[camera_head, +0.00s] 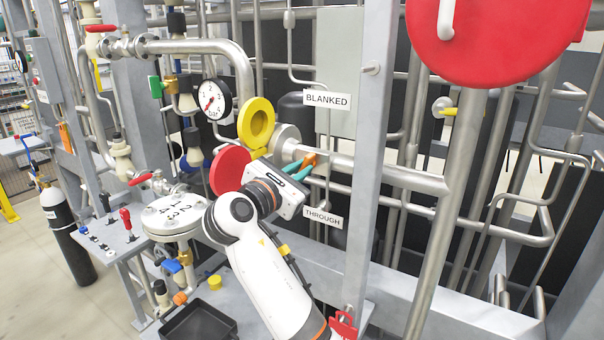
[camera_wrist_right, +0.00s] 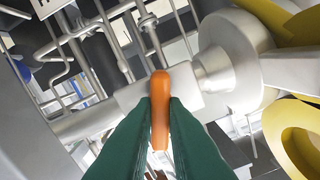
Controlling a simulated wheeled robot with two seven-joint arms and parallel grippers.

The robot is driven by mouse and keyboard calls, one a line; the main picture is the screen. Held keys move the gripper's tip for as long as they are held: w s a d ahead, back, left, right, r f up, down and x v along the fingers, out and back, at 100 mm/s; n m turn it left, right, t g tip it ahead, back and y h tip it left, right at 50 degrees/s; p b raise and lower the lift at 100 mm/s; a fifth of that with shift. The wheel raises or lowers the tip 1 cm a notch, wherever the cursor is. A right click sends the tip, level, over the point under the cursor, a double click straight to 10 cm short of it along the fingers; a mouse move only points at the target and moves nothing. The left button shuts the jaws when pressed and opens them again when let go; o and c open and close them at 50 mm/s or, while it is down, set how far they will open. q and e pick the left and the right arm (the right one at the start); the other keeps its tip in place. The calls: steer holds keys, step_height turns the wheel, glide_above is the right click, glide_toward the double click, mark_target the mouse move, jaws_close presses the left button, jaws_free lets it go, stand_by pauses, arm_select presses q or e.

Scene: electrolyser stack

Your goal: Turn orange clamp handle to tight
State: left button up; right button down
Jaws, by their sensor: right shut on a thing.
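The orange clamp handle (camera_wrist_right: 159,108) stands between the two green fingers of my right gripper (camera_wrist_right: 160,125) in the right wrist view, and the fingers are shut on it. In the head view, the orange handle (camera_head: 308,160) shows at the tips of the green fingers of my right gripper (camera_head: 304,165), just in front of the horizontal steel pipe and right of the flange (camera_head: 286,138). The clamp body behind the handle is mostly hidden in the head view. My left gripper is not in view.
A yellow ring (camera_head: 256,122) and a red disc (camera_head: 229,170) sit left of the flange. A BLANKED label (camera_head: 327,100) is above the gripper and a THROUGH label (camera_head: 324,217) below. A grey upright post (camera_head: 372,150) stands close on the right. A black tray (camera_head: 198,322) lies below.

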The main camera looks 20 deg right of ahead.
steer(key=shift+m+b, duration=1.05)
steer(key=shift+m, duration=1.25)
steer(key=shift+m+b, duration=1.3)
steer(key=shift+m, duration=1)
